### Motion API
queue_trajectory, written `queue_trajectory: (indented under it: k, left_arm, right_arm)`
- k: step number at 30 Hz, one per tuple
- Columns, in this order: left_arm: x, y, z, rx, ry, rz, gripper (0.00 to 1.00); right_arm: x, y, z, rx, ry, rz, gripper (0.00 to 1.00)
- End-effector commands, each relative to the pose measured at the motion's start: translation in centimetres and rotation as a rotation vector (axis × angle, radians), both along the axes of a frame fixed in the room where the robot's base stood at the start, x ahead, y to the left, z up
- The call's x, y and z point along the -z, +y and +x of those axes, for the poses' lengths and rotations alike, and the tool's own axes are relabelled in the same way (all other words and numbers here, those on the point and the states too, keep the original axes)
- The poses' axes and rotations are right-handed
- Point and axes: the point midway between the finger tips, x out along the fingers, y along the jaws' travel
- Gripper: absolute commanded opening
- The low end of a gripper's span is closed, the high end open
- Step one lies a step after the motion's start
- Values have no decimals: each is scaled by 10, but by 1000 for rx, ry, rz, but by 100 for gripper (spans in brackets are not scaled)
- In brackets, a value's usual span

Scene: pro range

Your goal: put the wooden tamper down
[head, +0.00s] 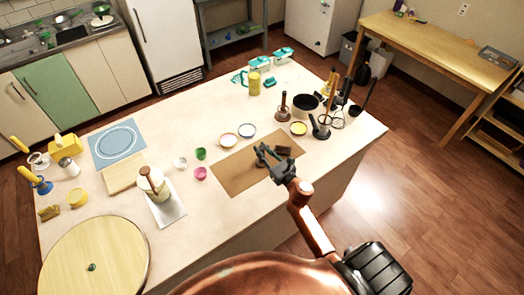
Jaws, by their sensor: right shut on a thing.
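My right gripper (268,156) is over the brown mat (232,176) on the island counter. It is shut on the wooden tamper, a small dark brown piece (284,150) of which seems to show at the right of the fingers. The gripper hides much of the held thing, and I cannot tell whether it touches the mat. My left gripper is not in view.
Bowls (247,131) stand just behind the mat, with a brown-handled tool (283,108) and a dark pot (306,104) farther right. A pink cup (200,173) is left of it. The mat's left part and the counter in front are clear.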

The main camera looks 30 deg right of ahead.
Motion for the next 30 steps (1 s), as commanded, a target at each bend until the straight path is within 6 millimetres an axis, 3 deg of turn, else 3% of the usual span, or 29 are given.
queue_trajectory:
  k: [12,13,20,30]
  left_arm:
    - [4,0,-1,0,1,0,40]
    - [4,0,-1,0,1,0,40]
    - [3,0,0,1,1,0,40]
    - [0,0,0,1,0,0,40]
  right_arm:
    - [6,0,0,-1,-2,-1,0]
    - [6,0,0,-1,-1,-1,19]
    - [5,0,0,-1,-1,-1,35]
    - [3,0,0,-1,-2,-1,36]
